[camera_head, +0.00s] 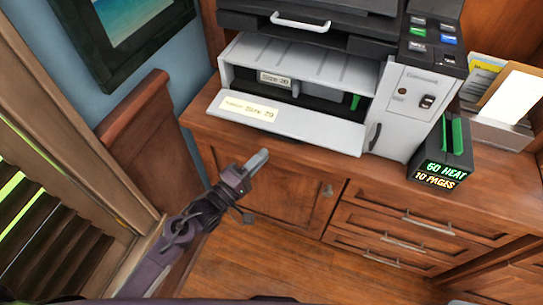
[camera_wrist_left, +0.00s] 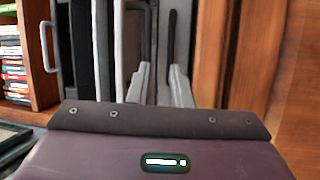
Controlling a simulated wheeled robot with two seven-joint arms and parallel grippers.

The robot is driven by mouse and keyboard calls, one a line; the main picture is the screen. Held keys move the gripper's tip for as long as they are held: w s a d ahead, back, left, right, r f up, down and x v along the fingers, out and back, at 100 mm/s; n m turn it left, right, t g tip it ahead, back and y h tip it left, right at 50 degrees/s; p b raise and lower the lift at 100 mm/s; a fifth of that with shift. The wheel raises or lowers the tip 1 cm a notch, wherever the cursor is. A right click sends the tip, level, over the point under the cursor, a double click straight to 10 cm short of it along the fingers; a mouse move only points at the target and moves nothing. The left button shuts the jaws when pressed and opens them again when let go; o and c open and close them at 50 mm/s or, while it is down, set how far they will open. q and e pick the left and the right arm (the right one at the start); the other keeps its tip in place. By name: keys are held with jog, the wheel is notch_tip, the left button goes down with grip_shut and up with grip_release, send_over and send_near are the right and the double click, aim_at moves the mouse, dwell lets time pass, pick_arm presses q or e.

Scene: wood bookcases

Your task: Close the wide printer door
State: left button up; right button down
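The wide printer door (camera_head: 300,124) is a light grey flap with a cream label, hinged low on the printer (camera_head: 310,68). It hangs open, tilted outward over the counter, and the dark bay behind it shows. My left gripper (camera_head: 262,157) is in front of the door's front edge and appears apart from it. In the left wrist view its two grey fingers (camera_wrist_left: 160,88) stand apart with nothing between them. The printer shows sideways there, with grey panels beyond the fingers. My right gripper is in neither view.
A black box with green glowing text (camera_head: 442,172) stands right of the printer on the wooden counter (camera_head: 480,195). Drawers and a cabinet door (camera_head: 280,185) lie below. A wooden panel (camera_head: 150,130) stands left of my left arm. A pale handle (camera_head: 300,22) is above the open bay.

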aim_at(281, 137)
pick_arm(q)
jog(key=shift+h, duration=0.3)
jog(key=x, duration=0.4)
jog(key=r+x, duration=0.1)
jog(key=x, duration=0.3)
jog(key=shift+s+d+r+p, duration=0.1)
jog(key=shift+s+r+p, duration=0.05)
jog(key=shift+p, duration=0.15)
jog(key=shift+c, duration=0.5)
grip_shut()
